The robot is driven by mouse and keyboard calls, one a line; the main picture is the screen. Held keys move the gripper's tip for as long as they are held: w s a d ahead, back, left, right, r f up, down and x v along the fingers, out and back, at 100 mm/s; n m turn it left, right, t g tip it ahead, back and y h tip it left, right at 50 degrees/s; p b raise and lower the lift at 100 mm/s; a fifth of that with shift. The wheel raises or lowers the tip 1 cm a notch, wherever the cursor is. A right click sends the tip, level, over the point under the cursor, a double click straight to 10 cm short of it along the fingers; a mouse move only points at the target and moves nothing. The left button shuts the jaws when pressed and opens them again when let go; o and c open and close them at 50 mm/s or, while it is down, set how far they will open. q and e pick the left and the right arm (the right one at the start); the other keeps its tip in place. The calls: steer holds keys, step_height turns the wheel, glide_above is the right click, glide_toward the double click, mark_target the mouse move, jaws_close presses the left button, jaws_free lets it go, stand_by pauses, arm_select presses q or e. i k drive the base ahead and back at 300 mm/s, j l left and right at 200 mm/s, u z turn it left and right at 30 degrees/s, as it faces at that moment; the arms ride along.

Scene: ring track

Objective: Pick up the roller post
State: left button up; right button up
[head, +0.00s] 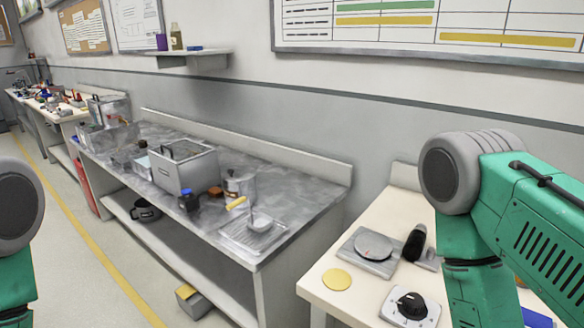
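I cannot make out a roller post for certain in the head view. A dark upright cylinder (414,243) stands on the cream table (345,301) at the lower right, beside a grey scale-like device with a round plate (372,247); I cannot tell what it is. Only upper parts of my two green and grey arms show, at the left and right edges. Neither gripper is in view. My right arm hides part of the cream table.
A long grey bench (298,199) runs along the wall with a metal box (184,168), a pot (239,182) and a drain tray (252,232). A yellow disc (337,279) and a dial device (410,308) lie on the cream table.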

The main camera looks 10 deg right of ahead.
mark_target(412, 249)
steer(key=z, duration=1.2)
